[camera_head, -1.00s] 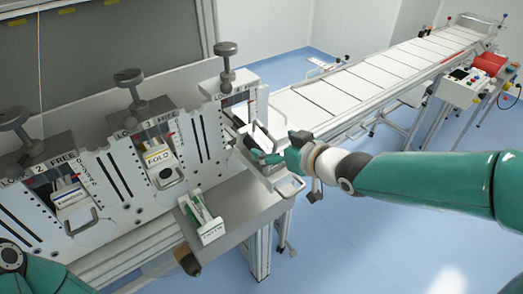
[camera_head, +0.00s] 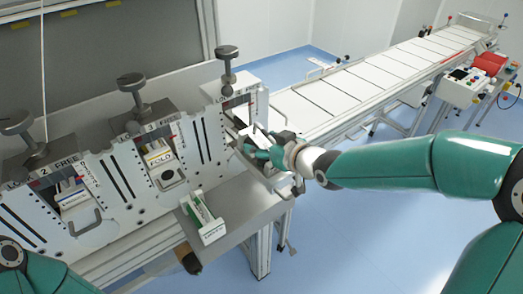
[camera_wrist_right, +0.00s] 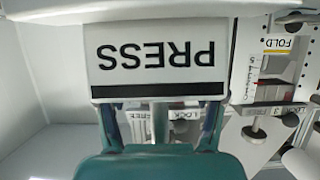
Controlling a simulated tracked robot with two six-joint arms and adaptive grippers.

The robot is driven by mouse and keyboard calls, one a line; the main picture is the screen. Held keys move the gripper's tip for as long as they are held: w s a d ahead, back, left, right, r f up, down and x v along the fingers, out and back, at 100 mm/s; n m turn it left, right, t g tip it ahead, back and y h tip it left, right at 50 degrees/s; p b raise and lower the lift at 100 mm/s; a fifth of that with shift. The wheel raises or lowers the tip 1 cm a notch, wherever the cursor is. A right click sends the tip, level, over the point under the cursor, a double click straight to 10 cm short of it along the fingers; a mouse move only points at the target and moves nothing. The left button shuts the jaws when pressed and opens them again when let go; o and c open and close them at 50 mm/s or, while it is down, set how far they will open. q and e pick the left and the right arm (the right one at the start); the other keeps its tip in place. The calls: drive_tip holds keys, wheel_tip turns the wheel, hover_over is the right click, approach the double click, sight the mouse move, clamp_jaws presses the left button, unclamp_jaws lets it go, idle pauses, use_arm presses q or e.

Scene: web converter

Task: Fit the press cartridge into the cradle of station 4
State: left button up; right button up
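The white press cartridge fills the upper middle of the right wrist view (camera_wrist_right: 160,60), its PRESS label upside down. In the head view it is a small white shape (camera_head: 262,141) at station 4 (camera_head: 215,108), the rightmost station. My right gripper (camera_head: 260,150) is at the front of that station; its fingers reach to the cartridge's lower edge in the wrist view and appear shut on it. The cradle of station 4 is mostly hidden behind cartridge and gripper, so I cannot tell how far in the cartridge sits. My left gripper is out of view.
A FOLD cartridge (camera_head: 160,156) sits in the station to the left, and another cartridge (camera_head: 72,197) in station 2. A white and green cartridge (camera_head: 210,228) lies on the front shelf (camera_head: 250,205). Dark clamp knobs (camera_head: 227,52) stand above the stations. A conveyor (camera_head: 380,75) runs behind right.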

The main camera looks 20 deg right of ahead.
drive_tip(key=c, duration=0.9)
drive_tip(key=shift+o, duration=0.2)
drive_tip(key=shift+r, duration=0.2)
